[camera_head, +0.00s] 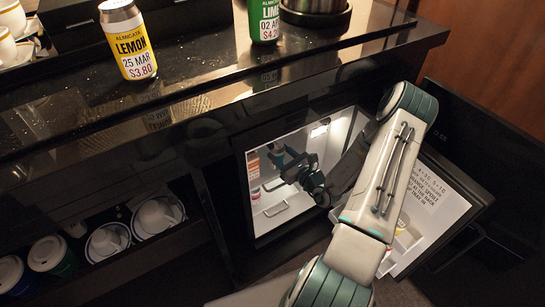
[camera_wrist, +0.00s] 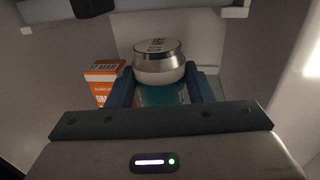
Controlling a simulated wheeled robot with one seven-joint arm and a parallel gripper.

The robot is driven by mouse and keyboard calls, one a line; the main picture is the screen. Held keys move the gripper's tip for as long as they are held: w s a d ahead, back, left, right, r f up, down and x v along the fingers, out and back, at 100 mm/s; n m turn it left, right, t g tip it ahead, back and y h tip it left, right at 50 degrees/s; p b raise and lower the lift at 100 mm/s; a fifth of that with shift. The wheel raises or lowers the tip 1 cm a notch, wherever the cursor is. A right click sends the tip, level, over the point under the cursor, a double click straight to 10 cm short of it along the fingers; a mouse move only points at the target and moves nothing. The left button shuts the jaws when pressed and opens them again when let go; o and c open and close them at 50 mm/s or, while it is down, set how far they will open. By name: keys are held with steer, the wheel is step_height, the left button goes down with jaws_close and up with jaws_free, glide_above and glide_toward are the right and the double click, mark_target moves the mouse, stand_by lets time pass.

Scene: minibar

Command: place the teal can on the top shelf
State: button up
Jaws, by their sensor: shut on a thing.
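The teal can (camera_wrist: 160,95) is upright between the two fingers of my gripper (camera_wrist: 163,88) in the wrist view. Its silver top faces up, and its lower part is hidden by the gripper body. My gripper is shut on it, inside the lit fridge. In the head view my gripper (camera_head: 290,165) reaches in through the fridge opening, and the can is too small and blocked to make out there. A shelf edge (camera_wrist: 130,12) crosses the top of the wrist view, above the can. I cannot tell which shelf this is.
An orange carton (camera_wrist: 103,80) stands close left of the can. The fridge door (camera_head: 430,215) is open at right. A yellow lemon can (camera_head: 129,42) and a green lime can (camera_head: 264,20) stand on the counter.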

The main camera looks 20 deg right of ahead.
steer(key=x, duration=0.3)
steer(key=shift+w, duration=0.25)
steer(key=shift+w+a+f+b, duration=0.1)
steer(key=shift+w+f+b, duration=0.05)
steer(key=shift+f+b, duration=0.6)
steer(key=shift+w+a+f+b, duration=0.1)
steer(key=shift+w+f+b, duration=0.1)
steer(key=shift+f+b, duration=0.55)
steer(key=shift+f, duration=0.25)
steer(key=shift+f, duration=0.15)
steer(key=o, duration=1.2)
steer(key=shift+s+d+p, duration=0.15)
steer(key=shift+s+p, duration=0.1)
steer(key=shift+p, duration=0.1)
steer(key=p+v, duration=0.2)
steer(key=v, duration=0.9)
steer(key=shift+s+d+p, duration=0.1)
steer(key=shift+s+p, duration=0.2)
